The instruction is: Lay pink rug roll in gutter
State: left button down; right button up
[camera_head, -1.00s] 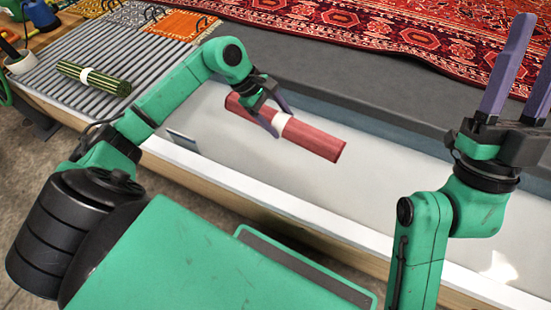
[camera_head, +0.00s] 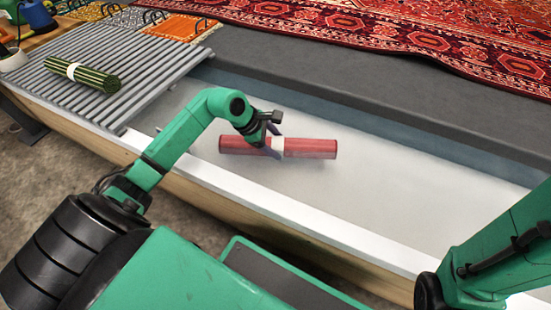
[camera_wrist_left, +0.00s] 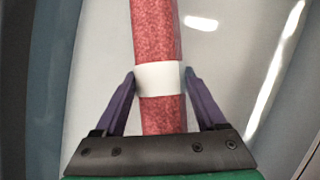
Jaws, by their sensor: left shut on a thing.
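The pink rug roll (camera_head: 310,148) is a reddish-pink cylinder with a white band round its middle. My left gripper (camera_head: 272,148) is shut on it at the band. In the left wrist view the two purple fingers (camera_wrist_left: 159,84) press on both sides of the band of the roll (camera_wrist_left: 155,30). The roll lies level, along the pale gutter (camera_head: 400,185), within its outline. I cannot tell whether it touches the gutter floor. My right arm shows at the lower right, but its gripper is out of view.
A green striped roll (camera_head: 82,74) with a white band lies on the grey slatted rack (camera_head: 130,60) at left. A white rim (camera_head: 290,222) edges the gutter in front. A grey ledge (camera_head: 330,75) and a patterned red rug (camera_head: 440,40) lie behind.

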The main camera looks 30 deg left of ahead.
pick_arm(q)
notch_tip(320, 180, down, 4)
jog(key=shift+r+b, duration=0.15)
jog(key=shift+b, duration=0.8)
jog(key=shift+f, duration=0.3)
jog(key=shift+r, duration=0.15)
grip_release()
